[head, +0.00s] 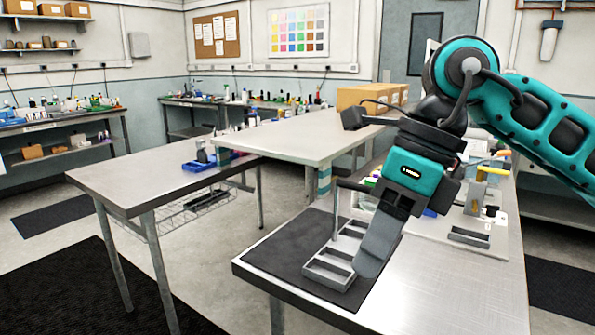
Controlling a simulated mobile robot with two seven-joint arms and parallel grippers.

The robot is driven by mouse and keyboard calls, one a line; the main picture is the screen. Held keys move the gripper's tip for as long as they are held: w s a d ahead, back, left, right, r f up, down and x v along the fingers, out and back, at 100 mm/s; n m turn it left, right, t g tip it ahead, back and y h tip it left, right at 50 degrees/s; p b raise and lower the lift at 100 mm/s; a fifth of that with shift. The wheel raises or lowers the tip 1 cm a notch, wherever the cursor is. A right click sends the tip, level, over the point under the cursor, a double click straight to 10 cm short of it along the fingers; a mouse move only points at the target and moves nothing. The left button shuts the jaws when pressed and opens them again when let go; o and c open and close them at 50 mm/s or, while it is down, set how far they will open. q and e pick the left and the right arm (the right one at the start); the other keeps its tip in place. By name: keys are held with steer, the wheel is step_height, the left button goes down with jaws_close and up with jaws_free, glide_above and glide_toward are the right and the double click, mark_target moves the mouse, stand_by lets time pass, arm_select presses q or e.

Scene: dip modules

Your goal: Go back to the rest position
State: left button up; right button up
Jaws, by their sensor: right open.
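My right gripper (352,254) is open and points down over the near workbench, its teal arm coming in from the right. Its fingers are in front of or over a grey compartment tray (318,276). The tray lies on a black mat (282,250), and the gripper hides part of it. I cannot tell whether the fingers touch the tray, and I see nothing held between them. My left gripper is not in view.
Right of the gripper, a yellow-handled device (478,193) and a small grey holder (470,237) stand on the near bench (450,290). Cardboard boxes (372,96) sit behind.

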steer(key=s+a+m+g+y, duration=0.1)
steer(key=s+a+g+y, duration=0.15)
steer(key=a+y, duration=0.35)
steer(key=s+a+m+g+y, duration=0.1)
steer(key=s+a+g+y, duration=0.1)
steer(key=a+g+y, duration=0.3)
steer(key=w+d+f+m+t, duration=0.45)
steer(key=f+m+t, duration=0.25)
steer(key=m+t, duration=0.7)
steer(key=w+d+f+m+t, duration=0.3)
steer(key=w+f+m+t, duration=0.3)
steer(key=m+t, duration=0.8)
steer(key=s+d+f+m+g+h, duration=0.3)
steer(key=s+d+f+m+h, duration=0.1)
steer(key=f, duration=0.5)
steer(key=s+d+f+m+g+h, duration=0.2)
steer(key=s+d+f+m+h, duration=0.2)
steer(key=f, duration=0.6)
steer(key=s+d+f+m+g+h, duration=0.3)
steer(key=s+d+f+m+h, duration=0.1)
steer(key=f, duration=0.6)
steer(key=s+m+h, duration=0.1)
steer(key=s+m, duration=0.1)
steer(key=m, duration=0.1)
steer(key=shift+s+d+f+g, duration=0.15)
steer(key=shift+f+g, duration=0.1)
steer(key=shift+g, duration=0.1)
